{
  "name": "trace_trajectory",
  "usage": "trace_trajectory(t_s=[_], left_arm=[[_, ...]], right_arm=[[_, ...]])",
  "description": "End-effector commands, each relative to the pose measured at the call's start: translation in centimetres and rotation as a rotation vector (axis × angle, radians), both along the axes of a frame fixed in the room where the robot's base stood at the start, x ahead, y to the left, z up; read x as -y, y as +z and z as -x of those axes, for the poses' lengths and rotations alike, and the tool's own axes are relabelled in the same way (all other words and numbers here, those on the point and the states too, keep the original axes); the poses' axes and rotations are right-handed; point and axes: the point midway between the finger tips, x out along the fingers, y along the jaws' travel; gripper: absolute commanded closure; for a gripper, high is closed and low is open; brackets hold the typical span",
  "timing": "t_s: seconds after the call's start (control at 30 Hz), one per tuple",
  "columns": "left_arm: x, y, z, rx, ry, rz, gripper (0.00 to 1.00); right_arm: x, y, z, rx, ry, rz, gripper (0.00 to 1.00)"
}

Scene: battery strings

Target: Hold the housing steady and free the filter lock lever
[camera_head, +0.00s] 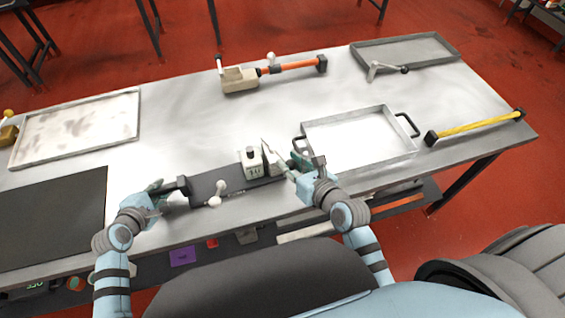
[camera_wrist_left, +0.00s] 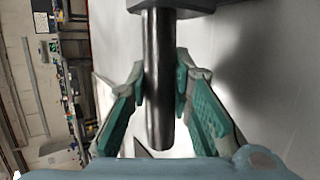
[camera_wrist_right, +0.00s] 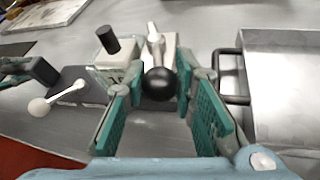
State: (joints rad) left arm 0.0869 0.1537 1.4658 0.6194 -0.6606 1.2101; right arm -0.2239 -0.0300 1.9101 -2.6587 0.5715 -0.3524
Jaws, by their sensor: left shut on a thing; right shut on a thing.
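The housing is a dark grey base (camera_head: 206,184) near the table's front edge. It carries a pale block (camera_head: 251,164) with a black cap and a white ball-ended lever (camera_head: 215,200). My left gripper (camera_head: 168,188) is shut on a dark metal bar (camera_wrist_left: 159,75) at the housing's left end. My right gripper (camera_wrist_right: 160,95) is shut on the black ball knob (camera_wrist_right: 159,84) of a metal lever (camera_wrist_right: 153,45). This lever stands on a second pale block beside the capped block (camera_wrist_right: 112,65). I take it as the filter lock lever. In the head view the right gripper hides its knob.
A silver tray with black handles (camera_head: 304,141) stands just right of my right gripper. An orange-handled tool (camera_head: 290,66) lies behind, a yellow bar (camera_head: 475,127) at right. A flat tray (camera_head: 137,105) and black mat (camera_head: 60,225) are at left.

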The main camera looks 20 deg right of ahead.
Motion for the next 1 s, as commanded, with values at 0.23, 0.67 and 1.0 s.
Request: trace_trajectory(t_s=[0.23, 0.67, 1.0], left_arm=[[-0.1, -0.8, 0.5, -0.020, -0.002, -0.007, 1.00], [-0.1, -0.8, 0.5, -0.020, -0.003, -0.006, 1.00], [-0.1, -0.8, 0.5, -0.020, -0.003, -0.006, 1.00]], right_arm=[[0.0, 0.0, 0.0, 0.001, 0.001, 0.002, 0.54], [1.0, 1.2, 3.3, 0.001, 0.001, 0.004, 0.54], [3.1, 4.2, 10.5, 0.003, 0.002, 0.002, 0.54]])
